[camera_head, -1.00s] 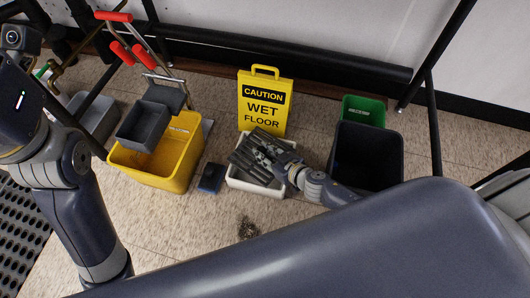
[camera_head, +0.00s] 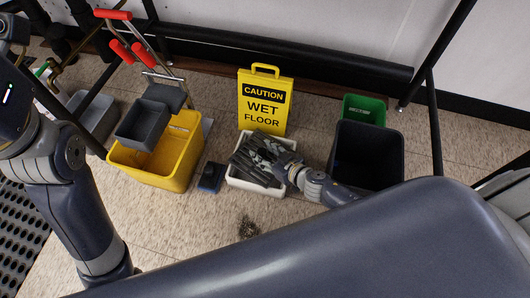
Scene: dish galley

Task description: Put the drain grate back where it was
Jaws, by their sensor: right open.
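My right gripper (camera_head: 262,151) reaches in from the right over a white tub (camera_head: 236,184) on the floor. Its jaws are open, above or among several dark grey, slat-like pieces (camera_head: 245,163) in the tub. I cannot tell whether the jaws touch them. I cannot make out the drain grate for certain. A small dark speckled patch (camera_head: 249,229) lies on the floor in front of the tub; whether it is a drain or debris is unclear. My left arm rises at the left edge, and its gripper is outside the picture.
A yellow wet floor sign (camera_head: 264,100) stands behind the tub. A yellow mop bucket (camera_head: 180,172) and a small dark blue object (camera_head: 211,177) are to its left. A black bin (camera_head: 367,157) and a green bin (camera_head: 364,108) are to its right. Front floor is mostly clear.

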